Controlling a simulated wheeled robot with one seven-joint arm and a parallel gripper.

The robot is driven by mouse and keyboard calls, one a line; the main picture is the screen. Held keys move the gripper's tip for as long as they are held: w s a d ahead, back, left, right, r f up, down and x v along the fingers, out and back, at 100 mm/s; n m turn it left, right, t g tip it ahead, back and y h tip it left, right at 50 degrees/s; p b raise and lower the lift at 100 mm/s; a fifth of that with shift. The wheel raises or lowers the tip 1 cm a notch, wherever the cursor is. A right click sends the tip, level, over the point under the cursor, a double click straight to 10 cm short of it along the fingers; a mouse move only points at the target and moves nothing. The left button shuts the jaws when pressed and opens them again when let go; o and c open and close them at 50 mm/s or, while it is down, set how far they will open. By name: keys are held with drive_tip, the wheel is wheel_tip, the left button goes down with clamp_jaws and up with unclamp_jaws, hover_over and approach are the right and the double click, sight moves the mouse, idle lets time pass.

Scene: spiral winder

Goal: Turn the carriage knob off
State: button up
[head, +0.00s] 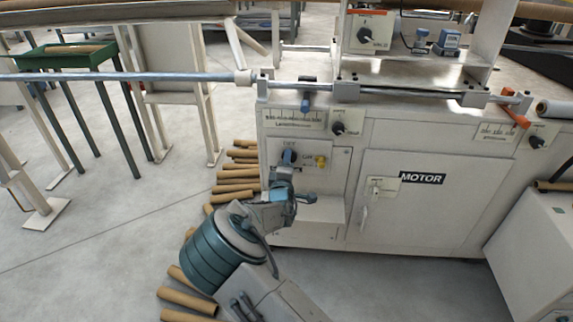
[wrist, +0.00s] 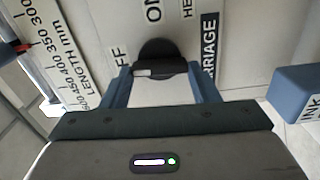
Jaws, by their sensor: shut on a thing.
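The carriage knob (wrist: 160,55) is black and round with a raised grip bar. It sits on a pale panel in the wrist view, beside ON and OFF lettering and a black label (wrist: 209,47) partly reading "RRIAGE". My gripper (wrist: 160,73) has its two blue fingers on either side of the knob's grip bar and is shut on it. The bar lies nearly level in this view, with a small light mark near its left end. In the head view my gripper (head: 289,164) is at the left part of the cabinet front; I cannot make out the held knob there.
A length scale (wrist: 68,65) lies left of the knob and a blue block (wrist: 296,92) right of it. The cabinet (head: 430,205) also has a yellow knob (head: 320,161) and another black knob (head: 338,128). Brown tubes (head: 238,187) lie on the floor at left.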

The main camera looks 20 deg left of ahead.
drive_tip(key=shift+f+n, duration=0.1)
drive_tip(key=shift+n, duration=0.4)
drive_tip(key=o, duration=1)
drive_tip(key=shift+s, duration=0.15)
drive_tip(key=p+v, duration=0.2)
drive_tip(key=v, duration=1.1)
drive_tip(key=shift+s+d+p, duration=0.15)
drive_tip(key=shift+s+p, duration=0.15)
drive_tip(key=shift+p, duration=0.1)
